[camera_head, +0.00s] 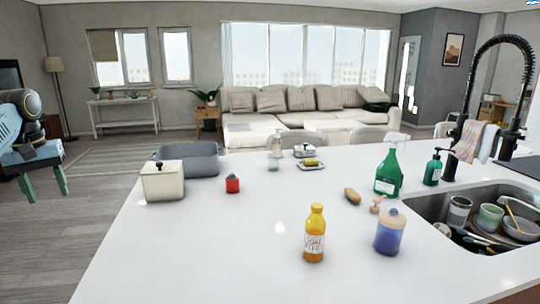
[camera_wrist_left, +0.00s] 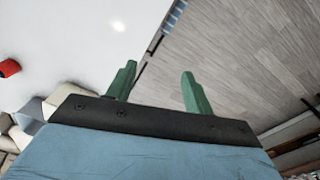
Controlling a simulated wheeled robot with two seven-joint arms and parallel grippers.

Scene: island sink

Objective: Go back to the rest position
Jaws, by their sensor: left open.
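My left gripper (camera_head: 43,188) is at the left edge of the head view, left of the white island and over the wood floor. Its two green fingers point down, stand apart and hold nothing. In the left wrist view the open fingers (camera_wrist_left: 160,88) show the island's edge and the floor beyond them. My right gripper is in neither view.
The white island counter (camera_head: 240,245) holds a cream canister (camera_head: 163,182), a grey basin (camera_head: 205,163), a small red jar (camera_head: 232,184), a yellow bottle (camera_head: 314,235), a blue jar (camera_head: 390,235) and a green spray bottle (camera_head: 388,174). A sink (camera_head: 430,206) with dishes is at right.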

